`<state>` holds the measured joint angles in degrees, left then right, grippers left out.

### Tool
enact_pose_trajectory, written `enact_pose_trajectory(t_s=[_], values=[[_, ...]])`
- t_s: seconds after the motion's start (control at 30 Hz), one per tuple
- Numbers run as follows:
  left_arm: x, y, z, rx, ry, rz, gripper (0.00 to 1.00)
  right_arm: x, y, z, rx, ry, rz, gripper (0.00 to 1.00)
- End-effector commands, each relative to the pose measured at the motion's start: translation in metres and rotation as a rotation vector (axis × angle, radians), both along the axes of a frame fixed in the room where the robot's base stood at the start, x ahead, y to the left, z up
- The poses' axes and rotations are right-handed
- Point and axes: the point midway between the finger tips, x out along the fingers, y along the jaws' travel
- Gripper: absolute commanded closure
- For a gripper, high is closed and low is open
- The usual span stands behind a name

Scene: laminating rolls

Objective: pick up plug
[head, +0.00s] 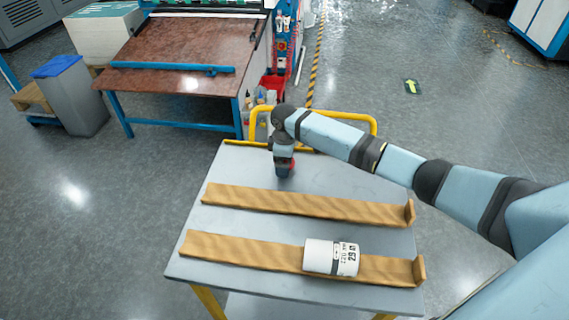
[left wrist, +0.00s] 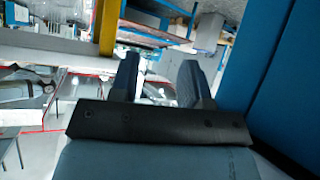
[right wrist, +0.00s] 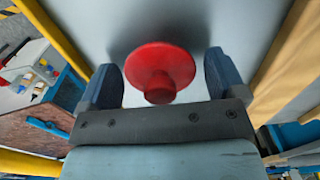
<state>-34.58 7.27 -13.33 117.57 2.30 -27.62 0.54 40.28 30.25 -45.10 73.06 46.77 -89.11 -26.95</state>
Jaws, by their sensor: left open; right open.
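The plug (right wrist: 160,66) is red, with a round flange and a short knob facing my right wrist camera. It stands on the grey cart top, and a bit of its red (head: 292,167) shows in the head view beside my right gripper. My right gripper (head: 284,172) points down at the far part of the cart. In the right wrist view, the right gripper (right wrist: 160,62) is open, with one finger on each side of the plug and a gap on both sides. My left gripper (left wrist: 157,75) is open and empty, away from the cart; it is not in the head view.
The grey cart top (head: 240,166) carries two long brown rails (head: 300,205) with raised right ends. A white labelled roll (head: 318,256) lies on the near rail. A yellow handle (head: 358,118) runs along the cart's far side. A brown-topped table (head: 170,55) stands behind.

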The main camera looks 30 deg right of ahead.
Motion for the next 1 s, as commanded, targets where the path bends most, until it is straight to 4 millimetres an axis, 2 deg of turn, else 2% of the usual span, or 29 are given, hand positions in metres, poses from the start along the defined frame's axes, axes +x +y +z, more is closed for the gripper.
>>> enact_pose_trajectory(t_s=[0.2,0.37,0.4,0.77,1.0], values=[[0.001,-0.001,0.003,-0.004,-0.004,0.003,0.57,0.000,0.000,-0.001,0.000,0.000,0.000,0.13],[0.001,-0.004,0.003,-0.011,-0.004,0.006,0.57,0.000,0.000,-0.001,0.000,0.000,0.000,0.49],[0.001,-0.004,0.003,-0.012,-0.003,0.007,0.57,0.000,0.000,-0.001,0.000,0.000,0.000,0.54],[0.001,-0.005,0.002,-0.011,-0.001,0.006,0.57,0.000,0.000,0.001,0.001,-0.001,0.000,0.54],[-0.001,-0.002,0.003,-0.004,0.002,0.001,0.57,0.001,0.000,0.021,0.000,-0.001,0.001,0.54]])
